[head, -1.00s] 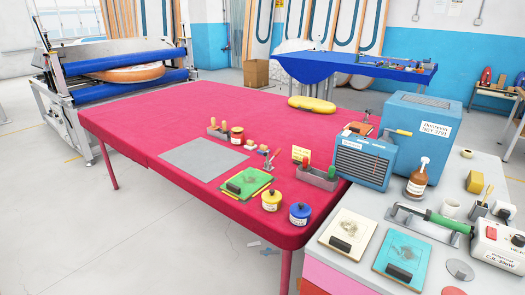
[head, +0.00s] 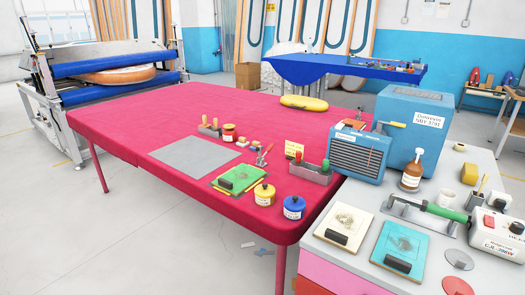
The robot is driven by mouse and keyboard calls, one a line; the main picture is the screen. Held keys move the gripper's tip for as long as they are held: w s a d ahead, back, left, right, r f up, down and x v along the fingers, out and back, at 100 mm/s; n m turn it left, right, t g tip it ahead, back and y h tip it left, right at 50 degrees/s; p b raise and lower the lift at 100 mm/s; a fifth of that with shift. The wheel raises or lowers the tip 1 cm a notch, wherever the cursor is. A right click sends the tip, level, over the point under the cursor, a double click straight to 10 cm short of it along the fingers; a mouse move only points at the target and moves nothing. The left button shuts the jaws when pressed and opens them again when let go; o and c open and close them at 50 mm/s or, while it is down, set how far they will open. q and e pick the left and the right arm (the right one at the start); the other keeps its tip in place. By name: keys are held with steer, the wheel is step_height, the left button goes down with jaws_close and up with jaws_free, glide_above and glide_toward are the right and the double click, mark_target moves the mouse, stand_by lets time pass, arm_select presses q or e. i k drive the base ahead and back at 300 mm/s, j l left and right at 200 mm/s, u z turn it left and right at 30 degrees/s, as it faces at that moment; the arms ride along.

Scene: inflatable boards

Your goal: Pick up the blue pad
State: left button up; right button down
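The blue pad (head: 406,241) is a flat light-blue square with a grey smudge on its face. It lies on the grey-white counter (head: 432,268) at the lower right, with a dark block (head: 397,264) on its near edge. A similar cream pad (head: 348,222) lies just to its left, apart from it. Neither of my grippers is in view.
A green-handled tool (head: 445,212) lies behind the blue pad, near a white control box (head: 497,235). A round disc (head: 459,259) lies to its right. A brown bottle (head: 412,170) and blue heater (head: 358,155) stand farther back. The red table (head: 200,115) adjoins the counter.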

mark_target(255, 144)
steer(key=i+j+z, duration=0.1)
steer(key=j+z, duration=0.6)
steer(key=z, duration=0.15)
steer(key=j+z, duration=0.45)
steer(key=i+l, duration=0.05)
